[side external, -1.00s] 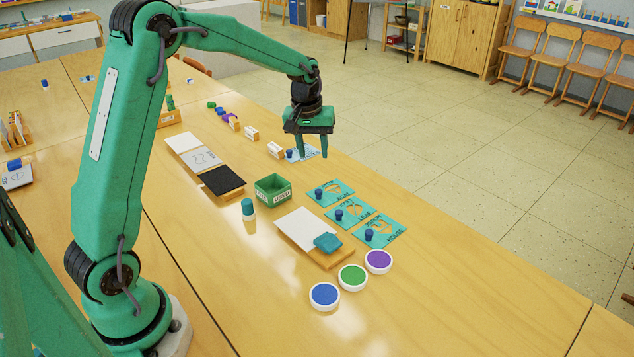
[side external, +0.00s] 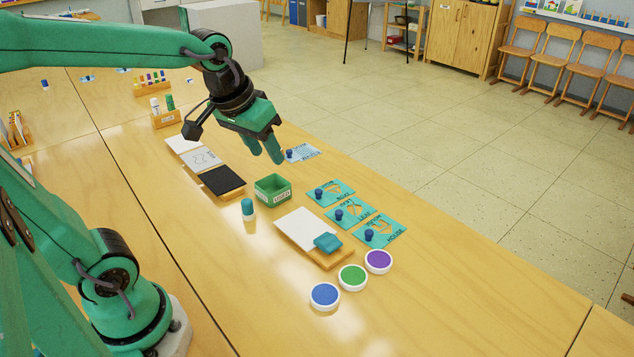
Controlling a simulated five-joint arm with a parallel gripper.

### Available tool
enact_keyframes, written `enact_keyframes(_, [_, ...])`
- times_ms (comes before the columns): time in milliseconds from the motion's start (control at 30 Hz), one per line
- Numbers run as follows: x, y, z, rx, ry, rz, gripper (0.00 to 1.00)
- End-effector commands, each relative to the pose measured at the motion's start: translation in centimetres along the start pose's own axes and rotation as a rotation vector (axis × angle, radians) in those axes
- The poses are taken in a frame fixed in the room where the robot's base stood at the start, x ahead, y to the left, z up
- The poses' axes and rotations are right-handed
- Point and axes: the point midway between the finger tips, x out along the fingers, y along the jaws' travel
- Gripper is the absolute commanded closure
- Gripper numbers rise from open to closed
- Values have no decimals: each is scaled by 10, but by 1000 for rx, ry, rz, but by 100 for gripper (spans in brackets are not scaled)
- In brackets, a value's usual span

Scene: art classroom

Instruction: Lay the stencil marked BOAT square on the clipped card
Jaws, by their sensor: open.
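Three teal stencils with dark blue knobs lie in a row on the table. The far one, the BOAT stencil (side external: 338,187), seems to carry that word in small print; the LEAF stencil (side external: 357,208) and HOUSE stencil (side external: 385,234) are nearer. The white card (side external: 299,226) lies bare on a wooden board, held by a teal clip (side external: 327,243) at its near right end. It is left of the stencils and apart from them. My gripper (side external: 265,157) is open and appears empty, above the table beyond the green box, up and left of the BOAT stencil.
A green box (side external: 272,188) and a teal-topped dauber (side external: 248,209) stand left of the card. Blue (side external: 324,296), green (side external: 353,277) and purple (side external: 378,261) pads sit in front. A black pad (side external: 222,180) and a pale blue plate with a knob (side external: 303,152) lie farther back.

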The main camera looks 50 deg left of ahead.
Motion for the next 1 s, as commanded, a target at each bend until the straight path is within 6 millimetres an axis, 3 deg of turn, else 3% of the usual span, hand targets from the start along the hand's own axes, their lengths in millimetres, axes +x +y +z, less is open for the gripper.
enact_keyframes(200, [-16, 3, 44, 107, 54, 21, 60])
enact_keyframes(433, [-19, 3, 77, 187, 90, 34, 60])
enact_keyframes(967, [-19, 3, 85, 210, 98, 37, 60])
enact_keyframes(1000, [-19, 3, 85, 210, 98, 37, 55])
